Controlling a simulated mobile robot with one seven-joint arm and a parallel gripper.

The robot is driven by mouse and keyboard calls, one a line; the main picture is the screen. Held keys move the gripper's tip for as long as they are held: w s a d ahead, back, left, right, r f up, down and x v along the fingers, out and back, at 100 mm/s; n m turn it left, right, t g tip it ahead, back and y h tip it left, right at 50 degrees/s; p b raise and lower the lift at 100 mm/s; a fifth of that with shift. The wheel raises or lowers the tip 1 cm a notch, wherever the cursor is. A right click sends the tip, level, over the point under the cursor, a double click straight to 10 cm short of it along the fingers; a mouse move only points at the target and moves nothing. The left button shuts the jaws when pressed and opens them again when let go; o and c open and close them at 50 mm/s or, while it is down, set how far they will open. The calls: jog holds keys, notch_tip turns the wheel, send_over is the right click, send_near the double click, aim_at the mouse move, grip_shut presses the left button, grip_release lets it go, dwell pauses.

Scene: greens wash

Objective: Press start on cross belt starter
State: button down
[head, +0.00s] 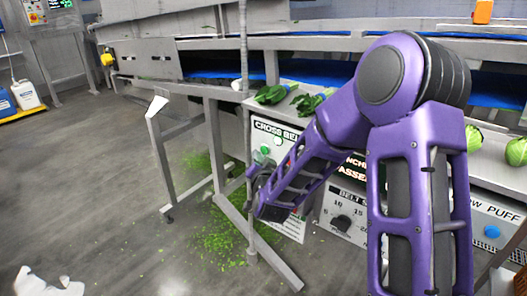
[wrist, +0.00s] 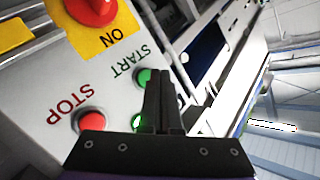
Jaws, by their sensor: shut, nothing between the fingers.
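The cross belt starter (head: 277,129) is a white panel below the conveyor, partly hidden by my arm in the head view. In the wrist view its face (wrist: 40,75) appears tilted. A green button (wrist: 143,77) sits by the START label, and a red button (wrist: 91,121) by the STOP label. A red mushroom knob (wrist: 92,8) sits on a yellow plate at the top. My gripper (wrist: 161,74) is shut and empty. Its fingertips overlap the green button's right edge in the picture; I cannot tell whether they touch it. A green light (wrist: 138,122) shows left of the fingers.
A belt speed panel (head: 345,215) with a black dial is right of the starter. Leafy greens (head: 272,94) lie on the ledge above. Metal frame legs (head: 218,150) stand left of the panel. The grey floor (head: 100,180) further left is mostly open, with green scraps nearby.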

jog(key=s+a, duration=0.1)
jog(key=s, duration=0.1)
jog(key=s+a, duration=0.2)
dwell(0.5)
dwell(0.4)
